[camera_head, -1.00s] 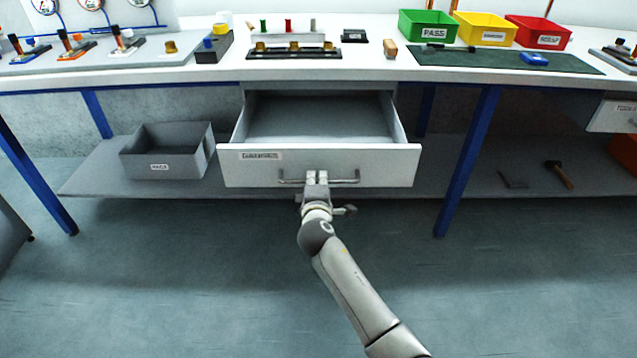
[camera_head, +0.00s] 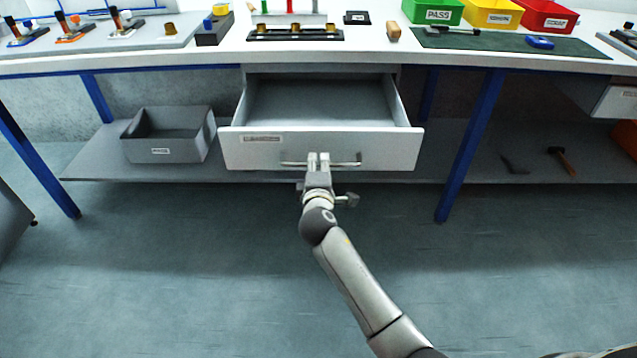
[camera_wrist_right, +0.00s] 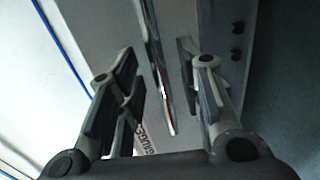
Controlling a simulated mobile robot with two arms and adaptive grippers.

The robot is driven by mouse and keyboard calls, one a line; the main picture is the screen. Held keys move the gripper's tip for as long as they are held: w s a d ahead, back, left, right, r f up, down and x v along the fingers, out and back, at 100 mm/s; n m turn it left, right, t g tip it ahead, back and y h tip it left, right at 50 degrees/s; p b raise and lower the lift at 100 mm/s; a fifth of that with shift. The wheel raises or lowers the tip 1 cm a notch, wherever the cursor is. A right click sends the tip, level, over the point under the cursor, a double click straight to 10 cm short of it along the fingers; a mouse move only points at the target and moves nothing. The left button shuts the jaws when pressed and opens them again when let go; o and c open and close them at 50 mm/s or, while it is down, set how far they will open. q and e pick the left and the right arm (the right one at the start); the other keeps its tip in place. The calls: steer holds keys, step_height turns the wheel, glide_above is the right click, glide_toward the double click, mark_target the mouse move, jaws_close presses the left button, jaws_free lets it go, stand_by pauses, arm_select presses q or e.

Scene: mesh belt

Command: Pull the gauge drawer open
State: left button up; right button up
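The gauge drawer (camera_head: 360,150) is pulled well out from under the bench, and the inside that shows looks empty. Its front carries a small label at the left and a metal bar handle (camera_head: 345,164). My right gripper (camera_head: 319,158) is at the middle of this handle. In the right wrist view, the handle bar (camera_wrist_right: 153,70) runs between the two fingers of my right gripper (camera_wrist_right: 160,85). The fingers are spread, with a visible gap on each side of the bar. My left gripper is not in view.
The white bench top (camera_head: 210,58) holds a green bin (camera_head: 437,12), a yellow bin (camera_head: 490,14), a red bin (camera_head: 545,17) and a dark mat (camera_head: 580,58). A grey bin (camera_head: 175,150) stands on the lower shelf. Blue legs (camera_head: 468,150) flank the drawer. The floor in front is clear.

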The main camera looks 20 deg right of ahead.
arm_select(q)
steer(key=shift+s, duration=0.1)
arm_select(e)
steer(key=v, duration=1)
